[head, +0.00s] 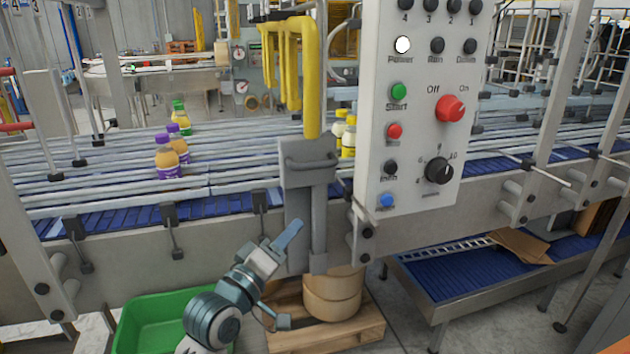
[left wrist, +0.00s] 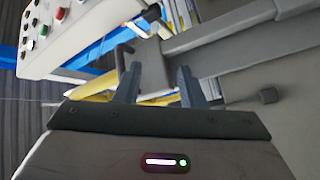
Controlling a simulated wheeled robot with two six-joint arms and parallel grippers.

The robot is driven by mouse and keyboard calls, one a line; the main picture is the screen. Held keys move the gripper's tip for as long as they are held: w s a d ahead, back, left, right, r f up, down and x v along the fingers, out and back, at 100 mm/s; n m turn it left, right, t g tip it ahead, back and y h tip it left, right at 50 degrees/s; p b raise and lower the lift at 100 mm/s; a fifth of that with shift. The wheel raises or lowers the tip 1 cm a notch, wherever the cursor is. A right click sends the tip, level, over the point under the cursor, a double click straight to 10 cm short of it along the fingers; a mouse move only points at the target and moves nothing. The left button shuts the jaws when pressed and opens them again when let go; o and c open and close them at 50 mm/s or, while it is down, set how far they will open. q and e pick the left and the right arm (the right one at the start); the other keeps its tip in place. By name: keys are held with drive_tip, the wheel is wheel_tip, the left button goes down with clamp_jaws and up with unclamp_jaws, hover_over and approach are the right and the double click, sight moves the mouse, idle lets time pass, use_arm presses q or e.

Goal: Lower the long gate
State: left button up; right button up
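I cannot tell for sure which part is the long gate. A yellow tubular frame (head: 311,80) with several bars stands upright above the conveyor. Its lower end meets a grey bracket (head: 308,165) with a handle loop, on the conveyor's near side. My left gripper (head: 290,273) is low in front of the conveyor side, just below the bracket, with its fingers apart and empty. In the left wrist view the spread fingers (left wrist: 158,78) point towards a grey bar (left wrist: 225,32) and a black handle (left wrist: 145,22); no contact shows. My right gripper is out of view.
A control panel (head: 378,185) with buttons and knobs hangs right of the bracket. Bottles (head: 168,160) stand on the conveyor (head: 90,218). A green bin (head: 140,325), a pallet (head: 350,335) with a round brown object, and a lower blue conveyor (head: 460,290) lie below.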

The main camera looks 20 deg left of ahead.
use_arm(q)
drive_tip(key=n+t+h, duration=0.1)
drive_tip(key=n+t, duration=0.1)
approach(316, 166)
drive_tip(key=p+x, duration=0.1)
drive_tip(key=x, duration=0.4)
drive_tip(key=p+x, duration=0.2)
drive_tip(key=x, duration=0.3)
drive_tip(key=shift+w+a+f+p, duration=0.1)
drive_tip(key=shift+w+a+p, duration=0.05)
drive_tip(key=shift+w+p, duration=0.2)
drive_tip(key=shift+w, duration=0.1)
clamp_jaws()
